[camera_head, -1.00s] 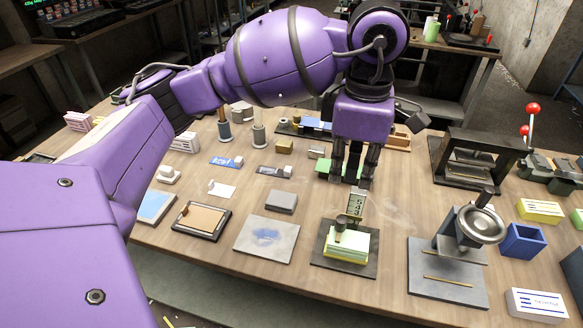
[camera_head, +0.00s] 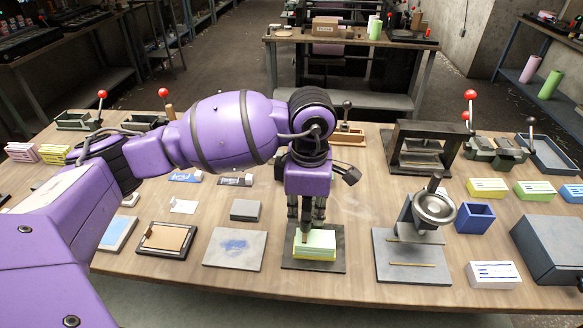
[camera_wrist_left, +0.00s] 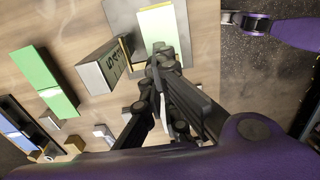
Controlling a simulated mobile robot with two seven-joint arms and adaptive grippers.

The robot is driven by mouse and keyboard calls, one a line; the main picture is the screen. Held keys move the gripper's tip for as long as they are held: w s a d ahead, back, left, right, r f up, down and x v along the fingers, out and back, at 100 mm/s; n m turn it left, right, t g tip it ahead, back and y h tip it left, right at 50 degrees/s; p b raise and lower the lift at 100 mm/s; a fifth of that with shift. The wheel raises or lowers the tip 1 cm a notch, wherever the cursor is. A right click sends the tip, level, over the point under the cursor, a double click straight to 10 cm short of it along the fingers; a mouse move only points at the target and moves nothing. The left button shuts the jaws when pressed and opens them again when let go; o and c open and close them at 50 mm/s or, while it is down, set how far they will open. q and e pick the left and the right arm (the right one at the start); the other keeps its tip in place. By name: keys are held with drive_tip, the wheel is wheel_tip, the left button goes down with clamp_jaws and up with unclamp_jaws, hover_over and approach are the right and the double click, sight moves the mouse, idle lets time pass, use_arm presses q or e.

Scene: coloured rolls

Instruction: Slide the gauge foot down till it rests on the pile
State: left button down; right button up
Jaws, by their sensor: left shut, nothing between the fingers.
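The pile (camera_head: 318,240) of pale green and yellow sheets lies on a dark base plate (camera_head: 330,262) at the bench's front middle. A small dark post, seemingly the gauge foot (camera_head: 305,236), shows at the pile's left side; I cannot tell whether it touches the pile. My left gripper (camera_head: 306,220) is low, just behind and above the pile, and hides the gauge's numbered scale in the head view. In the left wrist view the scale block (camera_wrist_left: 103,66) stands left of the pile (camera_wrist_left: 162,35), and my left fingertips (camera_wrist_left: 163,50) are together and empty by the pile's edge. The right gripper is out of view.
A grey plate with a blue smear (camera_head: 235,248) lies left of the base plate. A dark grey block (camera_head: 245,210) lies behind left.

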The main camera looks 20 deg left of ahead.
use_arm(q)
drive_tip(key=shift+f+b, duration=0.3)
drive_tip(key=shift+f, duration=0.25)
drive_tip(key=shift+r, duration=0.1)
